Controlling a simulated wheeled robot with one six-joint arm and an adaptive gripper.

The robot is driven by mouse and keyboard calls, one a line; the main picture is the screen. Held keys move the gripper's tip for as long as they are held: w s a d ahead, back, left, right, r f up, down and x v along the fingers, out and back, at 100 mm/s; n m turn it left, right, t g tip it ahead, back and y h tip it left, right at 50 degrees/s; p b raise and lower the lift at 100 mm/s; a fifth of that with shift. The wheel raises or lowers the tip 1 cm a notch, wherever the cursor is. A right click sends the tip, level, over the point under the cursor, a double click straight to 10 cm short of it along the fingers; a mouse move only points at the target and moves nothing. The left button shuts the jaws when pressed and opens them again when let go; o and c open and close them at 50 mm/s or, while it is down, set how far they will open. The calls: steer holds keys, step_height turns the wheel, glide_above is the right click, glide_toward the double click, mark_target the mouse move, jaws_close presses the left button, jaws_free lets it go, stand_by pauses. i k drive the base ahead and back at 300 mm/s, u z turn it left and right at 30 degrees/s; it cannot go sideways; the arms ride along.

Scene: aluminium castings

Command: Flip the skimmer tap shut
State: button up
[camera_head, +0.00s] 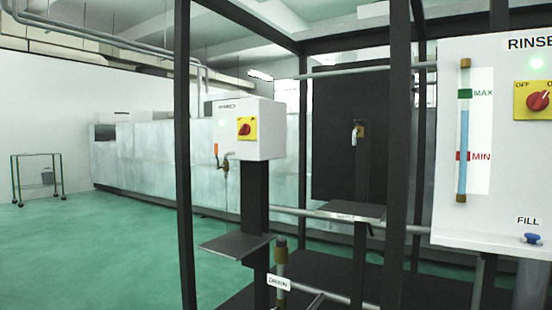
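A white control box (243,128) hangs on a dark post left of centre. Its small label is too blurred to read for sure. It has a red rotary switch (244,128) on a yellow plate and a small green light. At its left side is a tap with an orange lever (216,151), which looks roughly upright, above a thin brass-coloured pipe (225,180). I cannot tell from the lever whether this tap is open or shut, nor for sure that it is the skimmer tap. My gripper is not in view.
Dark frame posts (186,150) stand before the box. A small grey shelf (236,244) juts out below it. A second tap (356,133) is on a dark panel. A drain valve (281,255) is low down. The rinse panel (500,130) is right. Green floor (90,250) at left is clear.

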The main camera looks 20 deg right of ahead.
mark_target(216, 146)
steer(key=z, duration=0.45)
steer(key=i, duration=1.25)
steer(key=u, duration=0.4)
